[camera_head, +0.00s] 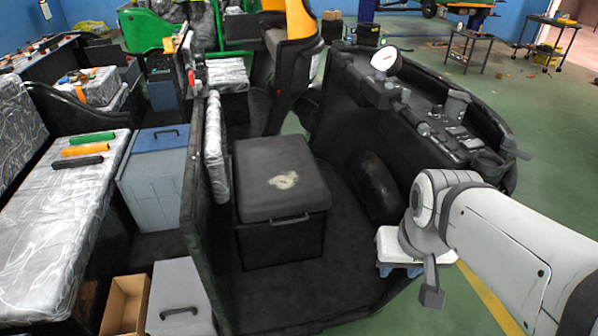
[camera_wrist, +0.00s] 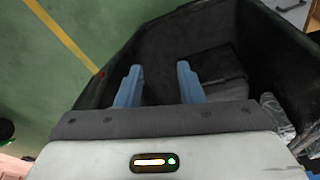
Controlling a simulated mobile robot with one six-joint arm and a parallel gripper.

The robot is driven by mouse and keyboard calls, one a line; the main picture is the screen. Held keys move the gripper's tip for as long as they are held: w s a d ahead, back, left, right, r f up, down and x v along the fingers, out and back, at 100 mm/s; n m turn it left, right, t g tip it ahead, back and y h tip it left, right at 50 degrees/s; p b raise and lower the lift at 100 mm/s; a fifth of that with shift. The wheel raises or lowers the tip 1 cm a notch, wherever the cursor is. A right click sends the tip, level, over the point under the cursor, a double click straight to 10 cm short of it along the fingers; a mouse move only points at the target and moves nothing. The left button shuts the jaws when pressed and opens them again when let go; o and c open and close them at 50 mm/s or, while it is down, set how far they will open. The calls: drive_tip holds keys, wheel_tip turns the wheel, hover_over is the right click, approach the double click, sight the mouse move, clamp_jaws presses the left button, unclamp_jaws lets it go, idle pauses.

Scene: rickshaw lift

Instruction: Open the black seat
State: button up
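The black seat (camera_head: 282,180) is a box in the front of the rickshaw, with a worn pale patch on top. Its lid lies flat and closed, with a small handle (camera_head: 291,220) at its front edge. My gripper (camera_head: 400,270) is to the right of the seat and apart from it, near the rickshaw's open side. In the wrist view its two blue fingers (camera_wrist: 158,85) are spread with nothing between them. A dark boxy shape (camera_wrist: 215,82) beyond the fingers may be the seat, but I cannot tell for sure.
A black dashboard (camera_head: 435,115) with a white round gauge (camera_head: 386,60) stands right of the seat. A black partition (camera_head: 200,190) stands on its left. The dark rickshaw floor (camera_head: 300,285) before the seat is clear. Green floor (camera_head: 400,315) lies outside.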

sight(289, 222)
drive_tip(key=w+a+f+m+g+y+b, duration=0.2)
drive_tip(key=w+a+f+m+y+b, duration=0.3)
drive_tip(key=w+a+f+m+b, duration=0.35)
drive_tip(key=w+a+f+m+g+y+b, duration=0.1)
drive_tip(key=w+a+f+m+y+b, duration=0.5)
drive_tip(key=w+a+f+m, duration=0.45)
drive_tip(key=w+d+f+m+t+y+b, duration=0.1)
drive_tip(key=w+f+m+t+y+b, duration=0.75)
drive_tip(key=w+f+m, duration=1.45)
drive_tip(key=w+a+b, duration=0.1)
drive_tip(key=a, duration=0.1)
drive_tip(key=w+a+n+h+b, duration=0.1)
drive_tip(key=w, duration=0.1)
drive_tip(key=w+a+t+h+b, duration=0.1)
drive_tip(key=w+a, duration=0.1)
drive_tip(key=shift+a+r+n, duration=0.2)
drive_tip(key=shift+a+n, duration=0.1)
drive_tip(key=shift+n, duration=0.1)
drive_tip(key=shift+c, duration=0.4)
clamp_jaws()
